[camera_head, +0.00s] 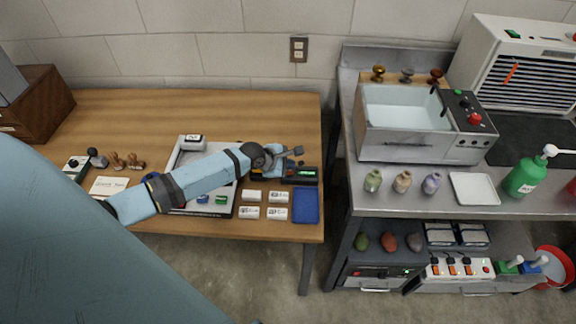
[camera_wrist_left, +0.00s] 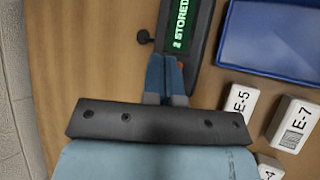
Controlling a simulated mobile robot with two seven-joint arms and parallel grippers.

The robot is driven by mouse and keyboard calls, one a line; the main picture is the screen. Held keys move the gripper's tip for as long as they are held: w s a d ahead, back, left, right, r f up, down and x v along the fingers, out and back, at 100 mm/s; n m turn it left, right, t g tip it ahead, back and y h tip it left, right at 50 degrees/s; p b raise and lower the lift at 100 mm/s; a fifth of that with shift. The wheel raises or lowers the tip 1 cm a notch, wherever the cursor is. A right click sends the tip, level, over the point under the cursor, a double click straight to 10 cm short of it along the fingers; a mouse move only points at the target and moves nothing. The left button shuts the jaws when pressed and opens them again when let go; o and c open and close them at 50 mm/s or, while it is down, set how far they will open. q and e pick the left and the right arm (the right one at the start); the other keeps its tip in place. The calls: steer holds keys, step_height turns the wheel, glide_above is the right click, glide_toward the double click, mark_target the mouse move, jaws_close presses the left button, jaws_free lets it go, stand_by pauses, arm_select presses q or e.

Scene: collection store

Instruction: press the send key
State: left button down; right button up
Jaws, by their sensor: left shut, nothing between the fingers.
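A dark handheld device with a lit green display (camera_head: 305,173) lies at the right of the wooden table. In the left wrist view its display (camera_wrist_left: 183,30) reads "2 STORED". A small orange-red spot (camera_wrist_left: 181,65) shows on the device beside my fingertips; I cannot tell whether it is the send key. My left gripper (camera_wrist_left: 166,62) is shut and empty, its blue fingertips at the device's near end. Whether they touch it I cannot tell. The left gripper also shows in the head view (camera_head: 283,171). The fingers hide part of the device's near end. My right gripper is not in view.
A blue tray (camera_head: 306,206) and several white labelled boxes (camera_head: 278,213) lie just in front of the device. A pale tray (camera_head: 230,155) is under my left arm. Stamps (camera_head: 117,160) stand at the left. A metal bench with a sink (camera_head: 400,110) is to the right.

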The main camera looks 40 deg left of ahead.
arm_select(q)
steer(key=shift+f, duration=0.6)
stand_by(0.7)
stand_by(0.4)
steer(key=shift+r+p, duration=0.9)
steer(key=shift+p, duration=0.35)
steer(key=shift+r+p, duration=0.65)
steer(key=shift+p, duration=0.1)
step_height(320, 180, up, 4)
steer(key=p, duration=0.4)
steer(key=shift+f, duration=0.1)
